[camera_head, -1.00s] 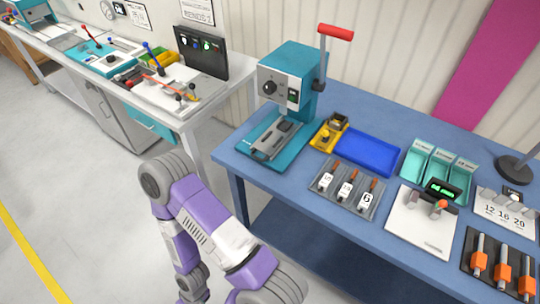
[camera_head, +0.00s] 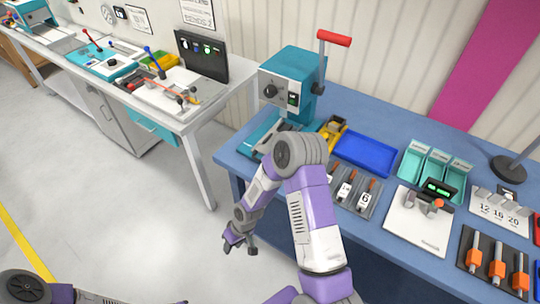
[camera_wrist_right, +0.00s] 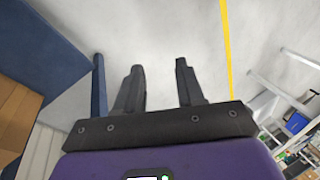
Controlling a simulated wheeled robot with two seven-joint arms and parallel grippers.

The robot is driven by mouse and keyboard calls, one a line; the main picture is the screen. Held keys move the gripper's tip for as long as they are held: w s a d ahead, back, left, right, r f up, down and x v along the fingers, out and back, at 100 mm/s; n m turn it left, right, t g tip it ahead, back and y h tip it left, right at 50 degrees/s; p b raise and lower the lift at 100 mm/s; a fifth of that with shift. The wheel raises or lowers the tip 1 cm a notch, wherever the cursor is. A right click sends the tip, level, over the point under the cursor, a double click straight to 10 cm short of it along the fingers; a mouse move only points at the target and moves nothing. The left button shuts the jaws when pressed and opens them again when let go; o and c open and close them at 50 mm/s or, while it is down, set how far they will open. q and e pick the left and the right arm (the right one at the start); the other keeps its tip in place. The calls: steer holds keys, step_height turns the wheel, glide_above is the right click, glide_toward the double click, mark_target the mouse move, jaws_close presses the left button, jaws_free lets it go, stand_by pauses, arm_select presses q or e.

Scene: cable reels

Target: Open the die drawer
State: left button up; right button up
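A teal drawer front (camera_head: 157,128) sits under the top of the left bench, near that bench's right end. It looks shut. No label on it can be read, so I cannot confirm that it is the die drawer. My right gripper (camera_head: 240,246) hangs over the floor, to the right of the drawer and lower in the picture, clear of both benches. In the right wrist view the right gripper (camera_wrist_right: 160,72) is open and empty, with bare floor between its fingers. My left arm shows at the bottom left; its gripper is out of view.
The blue bench (camera_head: 400,240) carries a teal press (camera_head: 290,85) with a red-handled lever, a blue tray (camera_head: 365,154) and several tools. The left bench (camera_head: 190,118) has a pale leg at its right end. Open floor (camera_head: 120,210) lies in front of the left bench.

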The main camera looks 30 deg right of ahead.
steer(key=w+d+r+n+h+p, duration=0.1)
steer(key=w+d+r+n+h, duration=0.15)
steer(key=w+d+r, duration=0.7)
steer(key=w+d+r+n+h+p, duration=0.1)
steer(key=w+d+r+h, duration=0.3)
steer(key=w+d+r, duration=0.55)
steer(key=s+d+f, duration=0.1)
steer(key=d+f, duration=0.1)
steer(key=s+d+f, duration=0.1)
steer(key=shift+s+d+f, duration=0.15)
steer(key=shift+d+f, duration=0.2)
steer(key=shift+d, duration=0.05)
jaws_close()
